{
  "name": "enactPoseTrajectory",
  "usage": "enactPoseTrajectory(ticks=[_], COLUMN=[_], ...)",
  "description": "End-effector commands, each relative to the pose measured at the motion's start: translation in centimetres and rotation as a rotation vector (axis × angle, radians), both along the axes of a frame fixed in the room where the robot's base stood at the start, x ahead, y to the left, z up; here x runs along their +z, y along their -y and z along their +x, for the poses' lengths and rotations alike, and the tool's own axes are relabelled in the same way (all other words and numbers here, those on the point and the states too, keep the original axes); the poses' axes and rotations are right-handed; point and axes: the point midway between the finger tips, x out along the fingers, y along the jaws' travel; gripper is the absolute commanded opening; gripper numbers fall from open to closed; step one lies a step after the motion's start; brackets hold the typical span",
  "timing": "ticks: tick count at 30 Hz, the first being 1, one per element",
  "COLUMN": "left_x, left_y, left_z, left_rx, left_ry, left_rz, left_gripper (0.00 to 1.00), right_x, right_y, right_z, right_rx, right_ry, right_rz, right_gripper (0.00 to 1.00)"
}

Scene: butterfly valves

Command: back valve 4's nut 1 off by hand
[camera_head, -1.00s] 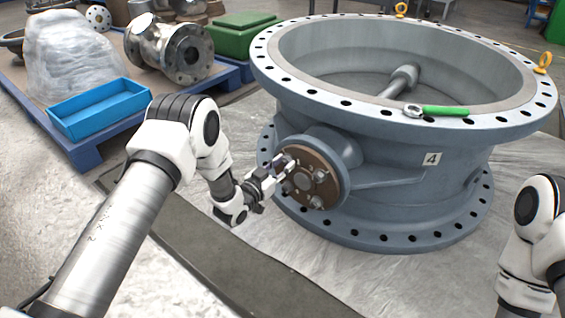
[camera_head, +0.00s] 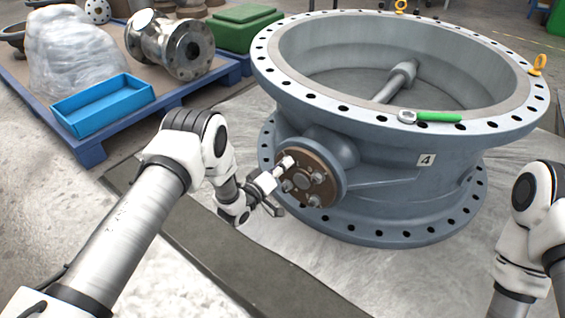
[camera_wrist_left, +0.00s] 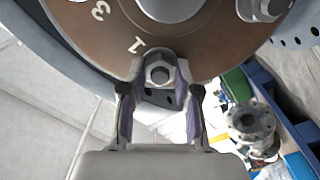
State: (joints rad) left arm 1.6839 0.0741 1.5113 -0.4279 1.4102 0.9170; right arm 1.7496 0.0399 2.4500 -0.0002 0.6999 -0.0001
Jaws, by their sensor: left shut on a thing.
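Valve 4 is a large grey-blue ring body (camera_head: 385,190) with a "4" label on its side. Its brown round cover plate (camera_head: 322,190) carries several nuts around a central shaft end. In the left wrist view, nut 1 (camera_wrist_left: 158,74), a hex nut with a stud end in its middle, sits beside the plate's stamped "1". My left gripper (camera_wrist_left: 158,82) has a finger on each side of this nut and is shut on it. In the head view the left gripper (camera_head: 282,168) meets the plate's upper left and hides that nut. My right gripper is out of view.
A green-handled wrench (camera_head: 432,116) lies on the valve's top rim. A blue tray (camera_head: 103,105), a wrapped bundle (camera_head: 70,55) and a metal valve (camera_head: 170,45) rest on a blue pallet (camera_head: 90,150). The floor in front of the valve is clear.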

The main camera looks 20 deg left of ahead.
Motion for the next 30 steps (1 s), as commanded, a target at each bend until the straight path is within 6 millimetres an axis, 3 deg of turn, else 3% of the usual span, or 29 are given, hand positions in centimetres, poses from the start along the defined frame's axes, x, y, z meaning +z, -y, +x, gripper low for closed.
enactPoseTrajectory(ticks=[30], left_x=[0.0], left_y=[0.0], left_z=[0.0], left_rx=[0.002], left_ry=[-0.314], left_rz=[-0.864], left_gripper=[0.00], right_x=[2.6], right_y=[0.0], right_z=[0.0], right_rx=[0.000], right_ry=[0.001], right_rz=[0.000], right_gripper=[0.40])
